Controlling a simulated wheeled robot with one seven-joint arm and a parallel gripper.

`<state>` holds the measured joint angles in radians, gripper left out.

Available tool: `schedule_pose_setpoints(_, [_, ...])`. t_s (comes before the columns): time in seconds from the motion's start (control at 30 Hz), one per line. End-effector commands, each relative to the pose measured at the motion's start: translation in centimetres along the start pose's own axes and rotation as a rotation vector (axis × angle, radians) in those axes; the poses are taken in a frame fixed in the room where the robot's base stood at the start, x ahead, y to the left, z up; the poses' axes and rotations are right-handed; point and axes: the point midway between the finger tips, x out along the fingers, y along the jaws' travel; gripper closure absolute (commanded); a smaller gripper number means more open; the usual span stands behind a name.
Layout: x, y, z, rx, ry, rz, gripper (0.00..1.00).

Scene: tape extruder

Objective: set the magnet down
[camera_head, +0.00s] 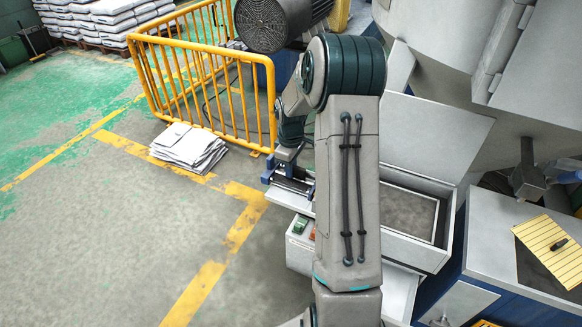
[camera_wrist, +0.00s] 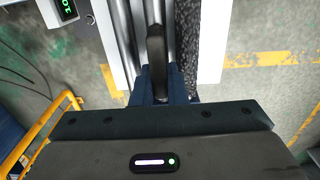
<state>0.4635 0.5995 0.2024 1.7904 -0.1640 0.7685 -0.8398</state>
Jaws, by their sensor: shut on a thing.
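In the wrist view my gripper (camera_wrist: 158,82) is shut, with its blue fingers on either side of a dark, rounded, upright-looking piece (camera_wrist: 157,50), which I take to be the magnet. It lies over shiny metal bars (camera_wrist: 125,35) in a light-framed machine part; I cannot tell whether it touches them. In the head view my gripper (camera_head: 287,172) is small, at the outer left side of the machine, partly behind my arm. The magnet cannot be made out there.
A dark grainy strip (camera_wrist: 203,40) runs beside the bars. A yellow railing (camera_head: 205,85) stands behind left, with stacked white sheets (camera_head: 188,146) on the floor. An open grey box (camera_head: 415,248) is right of my arm.

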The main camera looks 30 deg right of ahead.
Motion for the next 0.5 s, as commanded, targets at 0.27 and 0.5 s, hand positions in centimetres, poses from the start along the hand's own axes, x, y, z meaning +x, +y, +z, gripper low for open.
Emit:
schedule_pose_setpoints(0.27, [0.23, 0.00, -0.01, 0.000, 0.000, 0.000, 0.76])
schedule_pose_setpoints(0.5, [0.21, 0.00, -0.01, 0.000, 0.000, 0.000, 0.66])
